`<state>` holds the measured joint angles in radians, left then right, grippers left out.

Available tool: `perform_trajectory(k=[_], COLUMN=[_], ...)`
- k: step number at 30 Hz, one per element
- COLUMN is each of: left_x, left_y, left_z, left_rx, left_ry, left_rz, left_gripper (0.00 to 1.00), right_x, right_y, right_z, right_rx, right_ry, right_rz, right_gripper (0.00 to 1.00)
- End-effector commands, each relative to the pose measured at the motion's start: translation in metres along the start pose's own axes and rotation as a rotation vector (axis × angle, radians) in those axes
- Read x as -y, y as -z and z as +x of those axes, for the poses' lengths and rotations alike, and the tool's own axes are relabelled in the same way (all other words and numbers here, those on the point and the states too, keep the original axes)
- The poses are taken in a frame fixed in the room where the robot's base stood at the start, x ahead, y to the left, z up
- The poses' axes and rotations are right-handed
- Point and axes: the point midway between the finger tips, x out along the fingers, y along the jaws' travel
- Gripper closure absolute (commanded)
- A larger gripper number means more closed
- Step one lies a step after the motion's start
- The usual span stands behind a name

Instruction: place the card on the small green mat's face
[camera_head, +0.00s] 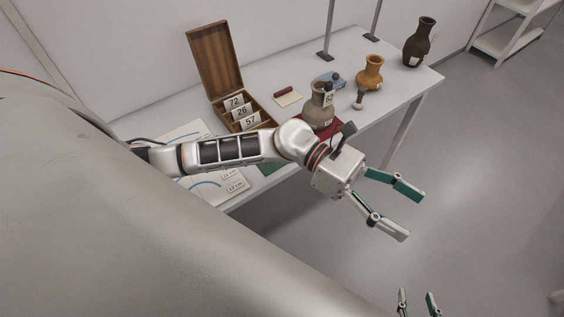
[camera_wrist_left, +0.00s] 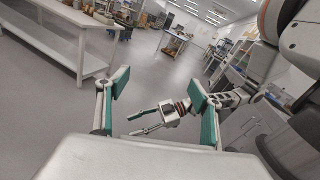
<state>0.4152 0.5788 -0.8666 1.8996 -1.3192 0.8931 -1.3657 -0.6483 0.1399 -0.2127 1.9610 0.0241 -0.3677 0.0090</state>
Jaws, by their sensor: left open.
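Several white number cards stand in the open wooden box on the table, among them card 72 (camera_head: 234,102), card 26 (camera_head: 241,111) and card 57 (camera_head: 250,121). Another small numbered card (camera_head: 328,98) shows at the grey vase (camera_head: 317,112); I cannot tell which card is meant. A strip of the green mat (camera_head: 268,168) shows at the table's front; my left arm hides most of it. My left gripper (camera_head: 414,215) is open and empty, out past the table's front edge above the floor. My right gripper (camera_head: 416,294) is open and empty, low in the picture.
The grey vase stands on a red mat (camera_head: 332,131). An orange vase (camera_head: 369,73), a dark vase (camera_head: 419,42), a brush (camera_head: 359,98) and a blue object (camera_head: 331,79) are on the white table (camera_head: 290,70). Drawing sheets (camera_head: 222,190) lie at the left. The box lid (camera_head: 215,60) stands up.

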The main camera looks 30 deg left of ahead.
Motion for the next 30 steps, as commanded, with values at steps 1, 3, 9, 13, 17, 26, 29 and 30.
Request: perform_trajectory(k=[1, 3, 9, 13, 17, 26, 29, 30], left_x=[-0.003, -0.017, -0.072, -0.096, -0.09, -0.018, -0.008, -0.006], left_y=[-0.011, -0.025, -0.009, 0.051, 0.144, 0.293, 0.306, 0.308], left_z=[0.004, 0.0, -0.054, -0.107, -0.16, -0.216, -0.22, -0.22], left_rx=[0.117, 0.28, 0.751, 1.076, 1.423, -1.904, -1.876, -1.871], left_ry=[-0.046, -0.113, -0.29, -0.392, -0.487, 0.576, 0.558, 0.555], left_rz=[-0.152, -0.377, -1.06, -1.509, -1.934, 2.338, 2.273, 2.264], left_gripper=[0.34, 0.34, 0.34, 0.34, 0.34, 0.34, 0.34, 0.34], right_x=[0.0, 0.0, 0.0, 0.0, 0.0, 0.0, 0.0, 0.0], right_y=[0.0, 0.001, 0.001, 0.001, 0.001, 0.001, 0.001, 0.001], right_z=[0.0, 0.0, 0.0, 0.0, 0.0, 0.0, 0.0, 0.0], right_rx=[-0.001, -0.001, -0.002, -0.002, -0.002, -0.001, -0.001, -0.001], right_ry=[0.0, 0.0, 0.0, 0.0, 0.0, 0.0, 0.0, 0.0], right_rz=[0.0, 0.0, 0.0, 0.0, 0.0, 0.001, 0.0, 0.001], right_gripper=[0.6, 0.6, 0.6, 0.6, 0.6, 0.6, 0.6, 0.6])
